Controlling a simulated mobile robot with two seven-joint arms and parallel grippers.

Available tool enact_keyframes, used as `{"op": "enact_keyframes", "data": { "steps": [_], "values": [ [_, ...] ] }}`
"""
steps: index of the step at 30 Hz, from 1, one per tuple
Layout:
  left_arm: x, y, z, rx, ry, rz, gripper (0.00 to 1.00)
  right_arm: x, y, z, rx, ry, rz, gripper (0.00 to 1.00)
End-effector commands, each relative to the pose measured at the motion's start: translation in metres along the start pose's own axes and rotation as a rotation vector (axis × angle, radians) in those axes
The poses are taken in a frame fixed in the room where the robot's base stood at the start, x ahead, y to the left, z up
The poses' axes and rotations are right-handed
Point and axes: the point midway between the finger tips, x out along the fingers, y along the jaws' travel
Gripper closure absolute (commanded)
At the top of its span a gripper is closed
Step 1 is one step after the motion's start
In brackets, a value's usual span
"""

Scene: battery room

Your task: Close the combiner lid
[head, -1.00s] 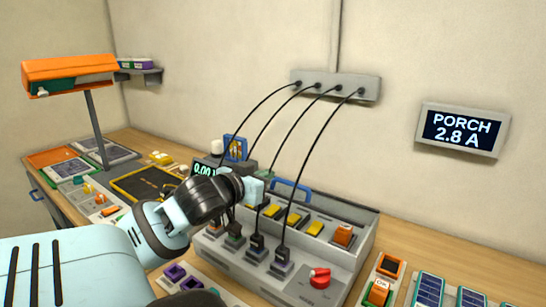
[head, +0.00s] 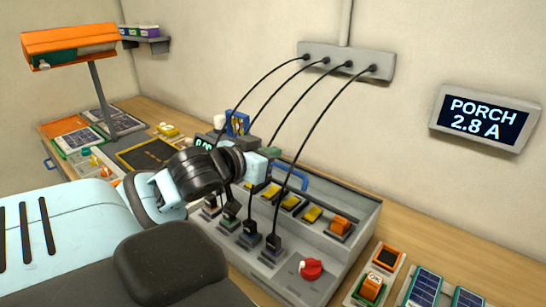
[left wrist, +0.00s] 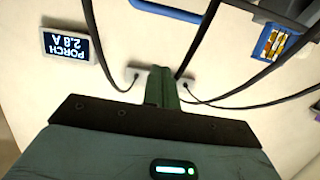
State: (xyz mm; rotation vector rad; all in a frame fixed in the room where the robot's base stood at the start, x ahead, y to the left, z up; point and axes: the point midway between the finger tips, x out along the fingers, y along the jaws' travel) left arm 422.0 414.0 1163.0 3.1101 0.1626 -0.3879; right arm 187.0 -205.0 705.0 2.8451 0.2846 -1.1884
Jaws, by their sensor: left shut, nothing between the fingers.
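The combiner (head: 330,250) is a grey box on the bench in the head view, with yellow blocks, an orange block and a red knob (head: 311,268). Its lid appears to stand raised along the back; where lid and box meet is unclear. A blue handle (head: 291,178) rises at the back, partly behind my arm and a cable; a blue bar also crosses the top of the left wrist view (left wrist: 165,12). My left gripper (head: 270,154) is over the box's back left, beside the handle. Its green fingers (left wrist: 162,88) are shut and empty. My right gripper is out of view.
Several black cables run from a wall strip (head: 345,65) down to plugs at the box front, close around my left gripper. An orange lamp (head: 70,40) stands at left. A PORCH display (head: 485,118) hangs on the wall. Small panels lie at right.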

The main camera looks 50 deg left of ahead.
Motion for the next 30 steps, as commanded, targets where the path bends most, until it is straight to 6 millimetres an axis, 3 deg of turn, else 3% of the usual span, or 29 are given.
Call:
{"op": "enact_keyframes", "data": {
  "steps": [1, 9, 21, 30],
  "values": [
    [0.01, 0.0, 0.005, 0.004, -0.008, -0.001, 1.0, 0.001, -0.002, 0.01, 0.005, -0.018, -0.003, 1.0],
    [0.047, -0.001, 0.001, 0.0, -0.002, -0.002, 1.0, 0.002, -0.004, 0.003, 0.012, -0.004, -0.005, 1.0],
    [0.084, -0.001, 0.001, 0.0, 0.0, -0.002, 1.0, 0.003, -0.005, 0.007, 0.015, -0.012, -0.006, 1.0],
    [0.075, 0.0, 0.023, -0.001, -0.002, 0.0, 1.0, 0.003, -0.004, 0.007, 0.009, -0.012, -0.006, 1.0]
  ]
}}
